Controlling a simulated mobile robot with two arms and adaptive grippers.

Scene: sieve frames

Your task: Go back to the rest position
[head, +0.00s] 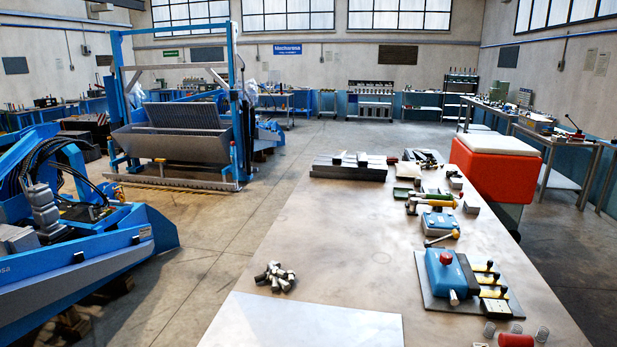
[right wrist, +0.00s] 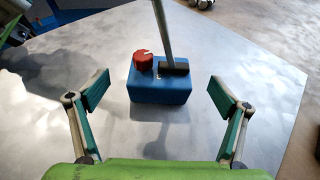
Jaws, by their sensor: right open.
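My right gripper (right wrist: 159,93) shows in the right wrist view. It is open, with its two pads wide apart and nothing held between them. A blue box (right wrist: 160,88) with a red knob (right wrist: 142,61) on top and a grey rod with a dark foot (right wrist: 174,66) lies beyond the pads, in the gap between them. The pads do not appear to touch it. Neither gripper shows in the head view, and my left gripper is in neither view.
A long grey workbench (head: 290,235) fills the foreground. On it are a blue device on a dark plate (head: 445,273), a small metal pile (head: 275,276), a white sheet (head: 300,325) and grey blocks (head: 348,170). A red box (head: 495,172) stands right.

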